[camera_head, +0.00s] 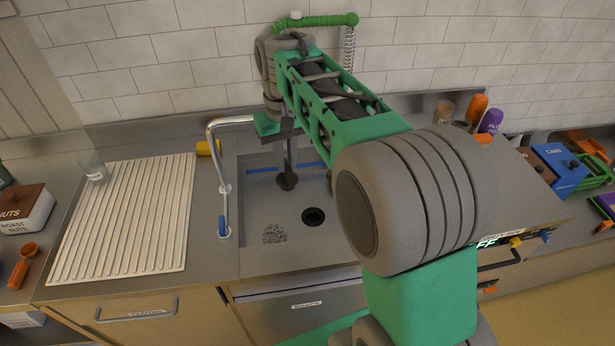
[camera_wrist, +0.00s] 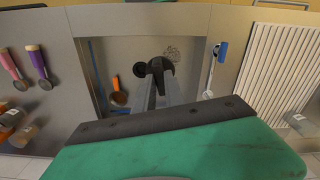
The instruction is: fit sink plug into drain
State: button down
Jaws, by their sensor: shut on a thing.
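The dark sink plug (camera_head: 287,181) hangs below my gripper (camera_head: 288,164), which is shut on it, above the back part of the sink basin. In the wrist view the plug (camera_wrist: 158,66) sits at the end of the long grey fingers. The plug is apart from the drain.
A tap (camera_head: 222,165) with a blue handle stands at the sink's left edge. Grey bits (camera_head: 275,233) lie on the basin floor. An orange-handled tool (camera_wrist: 120,94) shows in the wrist view. A ribbed drainboard (camera_head: 125,220) and a glass (camera_head: 93,166) are to the left.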

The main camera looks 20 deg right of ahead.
jog(key=w+d+f+n+b, duration=0.1)
jog(key=w+d+f+b, duration=0.2)
jog(key=f, duration=0.4)
jog(key=w+d+f+n+b, duration=0.1)
jog(key=w+d+f+b, duration=0.2)
jog(key=f, duration=0.5)
jog(key=w+d+f+n+b, duration=0.1)
jog(key=w+d+f+b, duration=0.2)
jog(key=d+f+b, duration=0.2)
notch_tip(320, 180, down, 3)
jog(key=shift+w+f+b, duration=0.15)
jog(key=shift+w+b, duration=0.1)
jog(key=shift+b, duration=0.85)
jog(key=shift+d, duration=0.1)
jog(key=shift+s+f+b, duration=0.15)
jog(key=shift+f+b, duration=1.05)
jog(key=shift+f, duration=1.6)
jog(key=shift+f+b, duration=0.5)
jog(key=shift+f, duration=1.3)
jog(key=c, duration=1.3)
grip_release()
jog(key=shift+c, duration=0.2)
jog(key=shift+r, duration=0.15)
